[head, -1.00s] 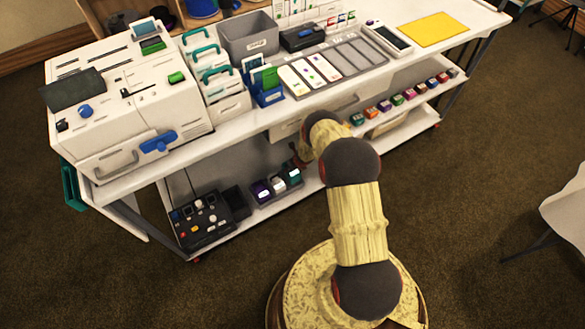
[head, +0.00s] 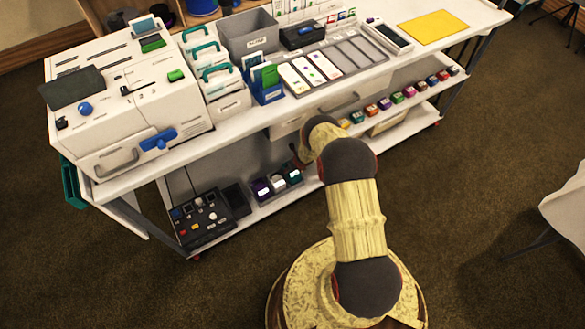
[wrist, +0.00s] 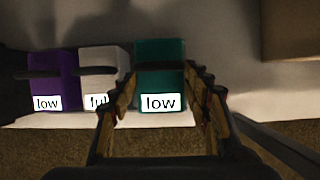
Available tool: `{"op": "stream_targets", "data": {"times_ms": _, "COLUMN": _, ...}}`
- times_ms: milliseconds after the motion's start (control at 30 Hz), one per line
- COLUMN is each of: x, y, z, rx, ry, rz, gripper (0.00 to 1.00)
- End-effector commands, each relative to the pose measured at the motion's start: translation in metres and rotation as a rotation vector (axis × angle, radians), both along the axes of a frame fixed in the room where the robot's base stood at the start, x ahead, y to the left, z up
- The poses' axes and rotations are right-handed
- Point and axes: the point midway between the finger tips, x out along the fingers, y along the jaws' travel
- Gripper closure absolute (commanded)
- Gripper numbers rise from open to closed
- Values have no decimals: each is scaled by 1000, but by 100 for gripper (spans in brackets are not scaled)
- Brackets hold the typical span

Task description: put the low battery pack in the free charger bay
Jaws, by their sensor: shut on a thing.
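My gripper (wrist: 160,78) is shut on a teal battery pack (wrist: 160,62) labelled "low" in the wrist view, with one finger on each side. To its left are a white pack (wrist: 98,68), its label partly hidden but starting "ful", and a purple pack (wrist: 50,72) labelled "low". In the head view the purple pack (head: 261,188), white pack (head: 278,182) and teal pack (head: 292,173) stand in a row on the lower shelf. I cannot tell whether the teal pack is lifted. My arm hides most of the gripper there. I cannot clearly make out a free charger bay.
A black control box (head: 203,217) and a dark open bin (head: 237,199) stand left of the packs on the shelf. The white worktop (head: 225,135) overhangs them. Several small coloured blocks (head: 397,97) line another shelf at right.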

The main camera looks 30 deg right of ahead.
Motion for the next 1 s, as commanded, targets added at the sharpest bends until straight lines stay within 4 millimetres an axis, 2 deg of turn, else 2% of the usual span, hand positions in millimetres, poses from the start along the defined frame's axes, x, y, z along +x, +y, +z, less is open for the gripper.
{"op": "stream_targets", "data": {"times_ms": 600, "x": 2, "y": -1, "z": -16, "rx": 1, "ry": -2, "rz": -1, "gripper": 100}}
{"op": "stream_targets", "data": {"times_ms": 1000, "x": 2, "y": -1, "z": -19, "rx": 1, "ry": -3, "rz": -1, "gripper": 100}}
